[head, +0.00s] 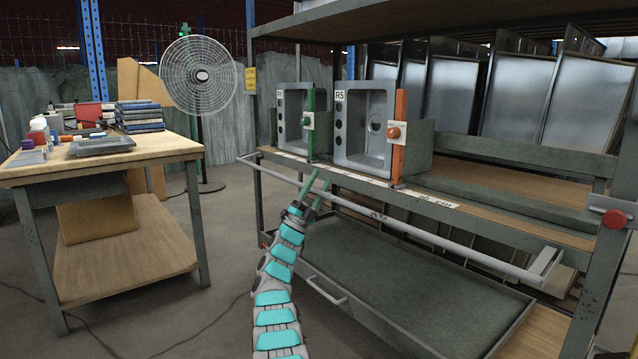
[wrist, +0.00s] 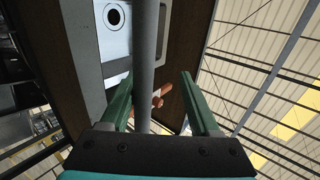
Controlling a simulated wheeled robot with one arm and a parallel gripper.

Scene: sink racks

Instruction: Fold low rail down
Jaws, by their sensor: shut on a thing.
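The low rail (head: 425,232) is a long pale grey bar across the front of the rack, below the shelf edge, with a bent end at the right. My gripper (head: 318,190) has green fingers and is at the left part of the rail. In the wrist view, the rail (wrist: 149,60) runs between the two fingers of my gripper (wrist: 160,95), and my gripper is shut on it. The exact contact is hard to see there.
The rack shelf (head: 470,205) holds steel sinks (head: 365,125) behind a green post (head: 311,125) and an orange post (head: 398,135). A dark drawer tray (head: 400,275) lies below the rail. A workbench (head: 95,160) stands left, with clear floor between.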

